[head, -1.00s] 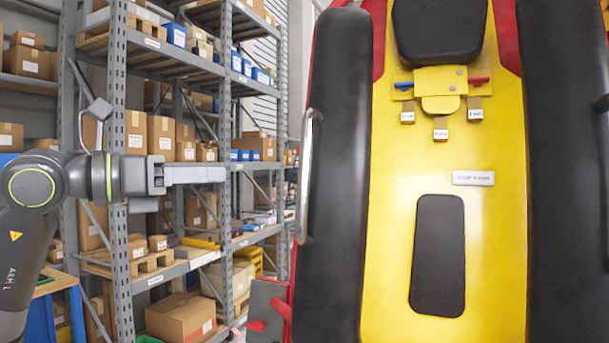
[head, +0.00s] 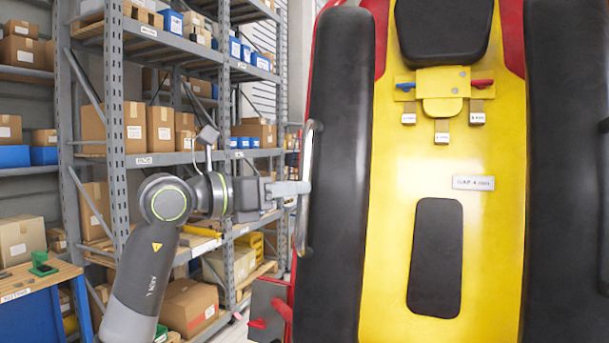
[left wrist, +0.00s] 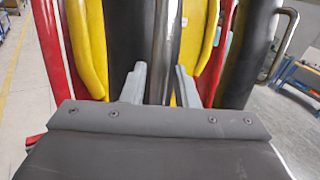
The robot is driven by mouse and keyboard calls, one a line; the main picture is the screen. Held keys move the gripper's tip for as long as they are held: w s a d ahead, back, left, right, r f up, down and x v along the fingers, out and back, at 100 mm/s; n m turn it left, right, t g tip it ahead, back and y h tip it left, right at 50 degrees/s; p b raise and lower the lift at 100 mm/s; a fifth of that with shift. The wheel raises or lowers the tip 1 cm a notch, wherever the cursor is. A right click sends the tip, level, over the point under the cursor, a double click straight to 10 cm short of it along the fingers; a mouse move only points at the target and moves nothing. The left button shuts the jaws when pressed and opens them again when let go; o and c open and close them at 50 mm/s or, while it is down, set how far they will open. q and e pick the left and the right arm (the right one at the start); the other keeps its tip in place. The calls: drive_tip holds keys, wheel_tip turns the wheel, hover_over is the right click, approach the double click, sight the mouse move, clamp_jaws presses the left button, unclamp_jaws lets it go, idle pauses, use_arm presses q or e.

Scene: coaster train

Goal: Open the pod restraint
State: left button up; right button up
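The yellow pod seat (head: 395,270) has a long black padded restraint (head: 335,170) on its left and another (head: 560,170) on its right. A curved metal handle (head: 303,240) is fixed to the outer side of the left restraint. My left gripper (head: 306,187) is level with the handle's middle, its fingertips at the bar. In the left wrist view the fingers (left wrist: 160,85) are spread, with the metal bar (left wrist: 166,45) between them in the picture. Whether they touch it cannot be told. My right gripper is not in view.
Shelving with boxes (head: 160,130) stands behind my left arm. A workbench (head: 35,285) is at the lower left. A plate reading like "GAP 4 mm" (head: 473,183) and a small latch block (head: 443,85) are on the seat. A red-marked grey panel (head: 270,305) is below the handle.

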use_arm(q)
drive_tip(key=shift+p+x, duration=0.5)
drive_tip(key=shift+x, duration=1.2)
clamp_jaws()
